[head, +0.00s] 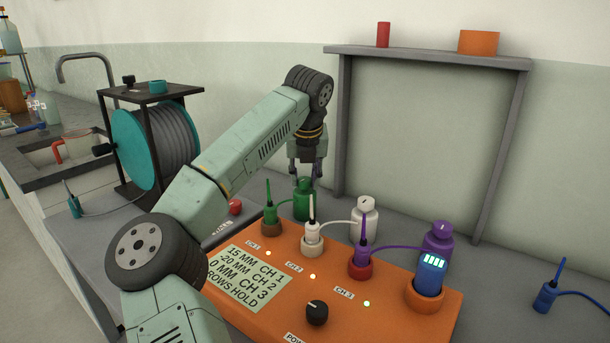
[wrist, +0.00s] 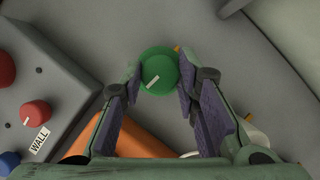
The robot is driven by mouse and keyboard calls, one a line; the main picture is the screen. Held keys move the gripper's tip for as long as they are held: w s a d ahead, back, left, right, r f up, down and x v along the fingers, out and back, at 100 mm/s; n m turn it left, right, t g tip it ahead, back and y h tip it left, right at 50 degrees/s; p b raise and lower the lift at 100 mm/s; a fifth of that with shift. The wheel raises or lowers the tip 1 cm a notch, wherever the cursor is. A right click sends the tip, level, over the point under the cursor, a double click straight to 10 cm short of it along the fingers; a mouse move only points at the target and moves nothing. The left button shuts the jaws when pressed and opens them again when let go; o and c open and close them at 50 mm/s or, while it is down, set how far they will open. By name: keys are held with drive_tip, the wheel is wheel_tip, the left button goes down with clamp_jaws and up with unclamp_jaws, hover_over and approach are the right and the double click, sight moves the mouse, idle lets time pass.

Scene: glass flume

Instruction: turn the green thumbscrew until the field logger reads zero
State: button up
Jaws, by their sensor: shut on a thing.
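The green thumbscrew (head: 302,203) stands behind the orange box, at its far left corner. In the wrist view its round green top (wrist: 159,72) carries a white mark slanting up to the right. My gripper (head: 304,181) comes down on it from above. In the wrist view my gripper (wrist: 160,78) has its two pads against opposite sides of the green top. A blue device with a lit display (head: 431,268), which looks like the field logger, stands in an orange ring on the box. Its display shows several bars; I cannot read a number.
White (head: 364,218) and purple (head: 438,239) capped pieces stand right of the thumbscrew. The orange box (head: 390,318) carries colored probes, a black knob (head: 317,312) and a label card (head: 246,279). A cable reel (head: 160,142) stands left. A grey box with knobs (wrist: 55,95) lies beside my gripper.

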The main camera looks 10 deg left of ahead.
drive_tip(key=m+h+p, duration=0.1)
drive_tip(key=m, duration=0.1)
drive_tip(key=m+p, duration=0.1)
drive_tip(key=m, duration=0.1)
drive_tip(key=shift+a+r+m+h, duration=0.15)
drive_tip(key=shift+r+m+h, duration=0.05)
drive_tip(key=shift+m+h, duration=0.2)
drive_tip(key=shift+m+h+p, duration=0.6)
drive_tip(key=shift+m+p, duration=0.7)
drive_tip(key=shift+m, duration=0.2)
drive_tip(key=shift+w+f, duration=0.1)
drive_tip(key=shift+f, duration=0.05)
drive_tip(key=o, duration=1.2)
drive_tip(key=shift+c, duration=0.2)
drive_tip(key=v, duration=1.2)
